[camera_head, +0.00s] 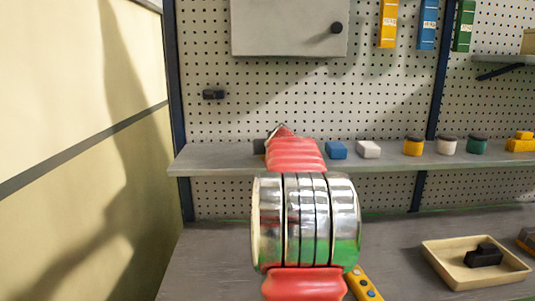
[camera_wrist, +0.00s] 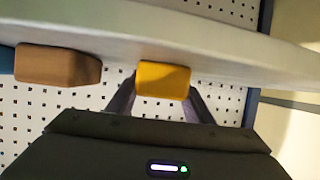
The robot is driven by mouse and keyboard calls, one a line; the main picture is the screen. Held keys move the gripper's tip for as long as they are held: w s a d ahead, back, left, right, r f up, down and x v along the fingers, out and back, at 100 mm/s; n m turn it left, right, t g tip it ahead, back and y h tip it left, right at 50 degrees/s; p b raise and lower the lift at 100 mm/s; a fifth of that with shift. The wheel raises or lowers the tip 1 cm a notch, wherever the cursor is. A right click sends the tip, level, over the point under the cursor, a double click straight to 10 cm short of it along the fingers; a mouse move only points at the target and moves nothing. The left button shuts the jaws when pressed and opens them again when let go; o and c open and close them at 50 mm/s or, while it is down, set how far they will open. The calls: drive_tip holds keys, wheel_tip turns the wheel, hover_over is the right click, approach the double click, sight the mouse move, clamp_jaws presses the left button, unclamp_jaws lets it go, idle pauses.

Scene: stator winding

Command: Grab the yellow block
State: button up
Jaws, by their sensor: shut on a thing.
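The yellow block (camera_wrist: 163,80) is in the middle of the wrist view, against the pale shelf edge. My gripper (camera_wrist: 160,98) has one dark finger on each side of it and is shut on it. In the head view my red and chrome arm reaches up to the wall shelf and hides the yellow block and most of the gripper. I cannot tell whether the block still rests on the shelf.
A brown block (camera_wrist: 58,66) sits beside the yellow one in the wrist view. Along the shelf (camera_head: 215,158) stand a blue block (camera_head: 336,150), a white block (camera_head: 368,149) and several lidded jars. A tray (camera_head: 450,274) with a black part lies on the bench.

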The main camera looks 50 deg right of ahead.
drive_tip(key=c, duration=0.5)
drive_tip(key=shift+r, duration=0.1)
drive_tip(key=shift+c, duration=0.2)
drive_tip(key=shift+r, duration=4.95)
